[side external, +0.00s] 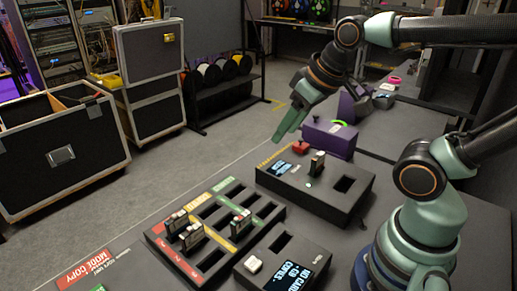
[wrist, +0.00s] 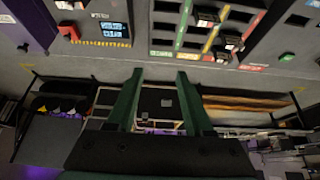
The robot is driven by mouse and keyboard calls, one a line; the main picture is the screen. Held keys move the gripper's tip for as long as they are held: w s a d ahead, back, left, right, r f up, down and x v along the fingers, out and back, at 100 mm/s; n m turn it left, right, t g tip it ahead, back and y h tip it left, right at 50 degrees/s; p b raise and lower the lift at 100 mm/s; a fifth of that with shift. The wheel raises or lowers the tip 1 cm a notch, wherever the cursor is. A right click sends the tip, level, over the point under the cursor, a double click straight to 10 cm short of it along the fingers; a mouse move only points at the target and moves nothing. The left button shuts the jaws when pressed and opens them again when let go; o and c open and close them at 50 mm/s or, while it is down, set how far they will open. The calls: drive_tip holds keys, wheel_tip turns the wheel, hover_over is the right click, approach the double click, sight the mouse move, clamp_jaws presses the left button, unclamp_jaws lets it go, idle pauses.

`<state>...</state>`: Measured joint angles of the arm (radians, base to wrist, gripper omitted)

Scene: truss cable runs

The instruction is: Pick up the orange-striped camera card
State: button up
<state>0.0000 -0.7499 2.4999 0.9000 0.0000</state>
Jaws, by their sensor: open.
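Several upright cards stand in slots. In the side view, one card (side external: 177,222), a second (side external: 191,236) and a third (side external: 240,222) are in the slotted tray (side external: 215,268). Another card (side external: 317,163) stands in the dark box behind it. The stripe colours are too small to tell, so I cannot say which card is orange-striped. Cards also show at the top of the wrist view, one of them here (wrist: 207,17). My gripper (side external: 282,136) is above and behind the dark box, apart from all cards. In the wrist view my gripper (wrist: 155,76) is open and empty.
The dark box (side external: 344,212) has a display and an empty slot. A smaller box (side external: 280,278) with a display and white button is in front. Floor cases (side external: 60,155) are at left.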

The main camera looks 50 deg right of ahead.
drive_tip(key=shift+o, duration=0.2)
drive_tip(key=shift+d, duration=0.1)
drive_tip(key=m+g, duration=0.6)
drive_tip(key=m, duration=1.2)
approach(319, 153)
drive_tip(key=shift+a+f, duration=0.1)
drive_tip(key=shift+a, duration=0.1)
drive_tip(key=shift+s+d+f, duration=0.1)
drive_tip(key=shift+f, duration=0.25)
wheel_tip(319, 153, down, 11)
drive_tip(key=shift+d+f, duration=0.1)
drive_tip(key=shift+f, duration=0.15)
clamp_jaws()
